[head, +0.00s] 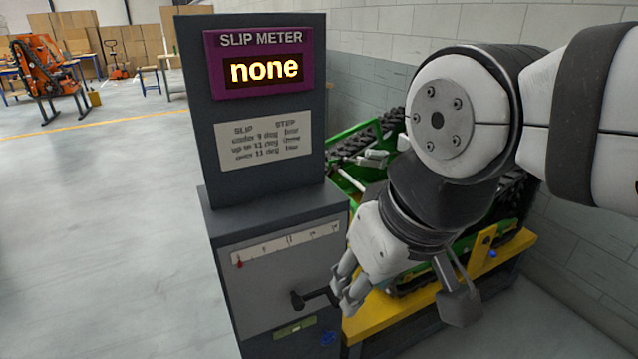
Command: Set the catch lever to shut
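A black lever with a round knob (297,300) sticks out from the front of the grey meter cabinet (225,275). I cannot tell for sure that it is the catch lever, and no shut mark on it is readable. A yellow upright piece (483,250) with a blue knob (492,254) stands behind my gripper on the yellow stand (520,247).
The slip meter display (264,70) reads "none". A step table plate (264,139) and a scale with a red pointer (239,264) are below it. A green tracked carrier (343,183) sits behind my arm by the block wall. The floor (90,220) at left is clear.

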